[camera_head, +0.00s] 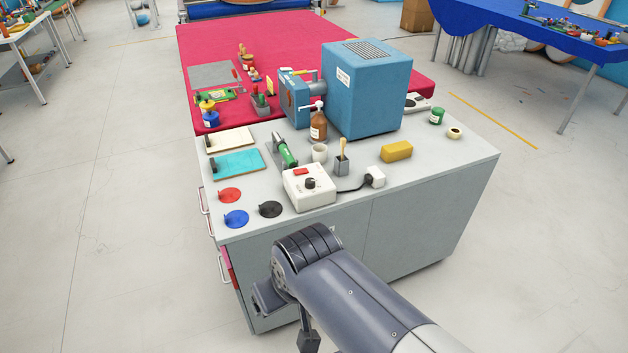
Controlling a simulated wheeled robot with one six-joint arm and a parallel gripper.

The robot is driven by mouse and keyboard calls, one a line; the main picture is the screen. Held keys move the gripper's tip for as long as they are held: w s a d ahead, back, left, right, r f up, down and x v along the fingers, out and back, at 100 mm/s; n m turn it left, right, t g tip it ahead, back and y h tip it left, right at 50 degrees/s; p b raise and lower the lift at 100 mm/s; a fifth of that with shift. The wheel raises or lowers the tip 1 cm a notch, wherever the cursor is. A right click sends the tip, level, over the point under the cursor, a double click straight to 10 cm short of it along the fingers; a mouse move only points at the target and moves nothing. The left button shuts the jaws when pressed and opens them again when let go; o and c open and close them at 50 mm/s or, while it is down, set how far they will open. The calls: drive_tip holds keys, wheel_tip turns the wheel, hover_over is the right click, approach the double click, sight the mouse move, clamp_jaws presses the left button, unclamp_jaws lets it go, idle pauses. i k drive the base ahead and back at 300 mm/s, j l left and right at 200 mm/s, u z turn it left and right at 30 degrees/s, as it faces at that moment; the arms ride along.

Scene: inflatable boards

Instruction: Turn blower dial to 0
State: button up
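A white control box (316,194) stands near the front edge of the grey cabinet top. A black dial (311,183) sits on its sloped face, with a red switch (301,171) above it. The dial's pointer and scale are too small to read. A green-handled tool (287,153) rests in a holder just behind the box. My arm reaches in from the bottom right, its dark joint in front of the cabinet and below the box. A dark end part, seemingly my gripper (308,341), hangs low at the bottom edge, apart from the box; its fingers cannot be made out.
A black cord joins the box to a white plug block (375,177). A large blue machine (367,90) stands behind. A brush pot (342,166), a white cup (319,153) and a yellow block (397,151) are close by.

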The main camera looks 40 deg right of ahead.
sight(309, 182)
drive_tip(key=i+l+z, duration=0.1)
drive_tip(key=i+z, duration=0.35)
drive_tip(key=z, duration=0.2)
drive_tip(key=i+z, duration=0.35)
drive_tip(key=k, duration=0.1)
